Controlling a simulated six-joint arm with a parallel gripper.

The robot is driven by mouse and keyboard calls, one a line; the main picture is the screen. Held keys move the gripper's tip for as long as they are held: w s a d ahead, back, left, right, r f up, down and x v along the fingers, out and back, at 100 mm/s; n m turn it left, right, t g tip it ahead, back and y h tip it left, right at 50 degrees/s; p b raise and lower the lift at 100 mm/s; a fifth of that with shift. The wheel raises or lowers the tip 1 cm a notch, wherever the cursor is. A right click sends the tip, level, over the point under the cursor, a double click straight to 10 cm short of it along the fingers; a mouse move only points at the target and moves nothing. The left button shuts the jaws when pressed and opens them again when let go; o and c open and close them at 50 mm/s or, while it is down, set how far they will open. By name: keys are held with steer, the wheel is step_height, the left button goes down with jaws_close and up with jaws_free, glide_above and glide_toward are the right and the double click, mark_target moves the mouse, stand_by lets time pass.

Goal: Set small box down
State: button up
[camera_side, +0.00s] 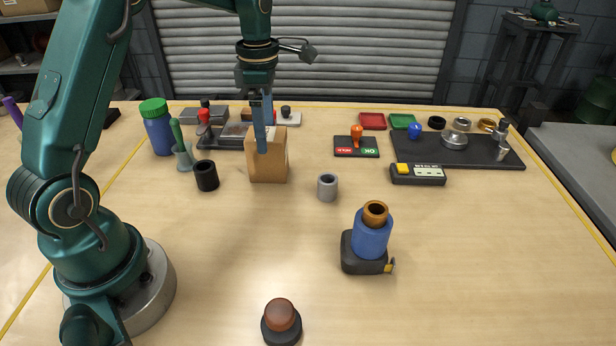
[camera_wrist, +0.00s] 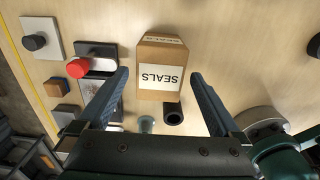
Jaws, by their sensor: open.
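The small box (camera_side: 270,168) is a brown cardboard carton that stands upright on the wooden table, left of the middle in the side view. In the wrist view the box (camera_wrist: 160,60) shows a white label reading SEALS. My gripper (camera_side: 262,148) points down at the box, with one blue finger in front of its upper part. In the wrist view my gripper (camera_wrist: 159,73) is open, with a finger on each side of the box and visible gaps between. The far finger is mostly hidden in the side view.
A black cylinder (camera_side: 206,175) stands left of the box and a grey cylinder (camera_side: 328,187) to its right. A blue bottle (camera_side: 158,130) and switch boxes (camera_side: 203,114) are close by. A tape measure (camera_side: 364,254) carries a blue cylinder.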

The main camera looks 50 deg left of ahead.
step_height(320, 180, up, 6)
steer(key=shift+f, duration=0.1)
steer(key=shift+d+r, duration=0.1)
steer(key=shift+r, duration=0.2)
steer(key=s+d+r+m+t, duration=0.35)
steer(key=s+d+m, duration=0.4)
steer(key=m, duration=0.65)
steer(key=s+d+f+m+t, duration=0.2)
steer(key=s+d+f+m, duration=0.1)
steer(key=s+m, duration=0.6)
steer(key=d+m, duration=0.1)
steer(key=m, duration=0.3)
steer(key=shift+s, duration=0.2)
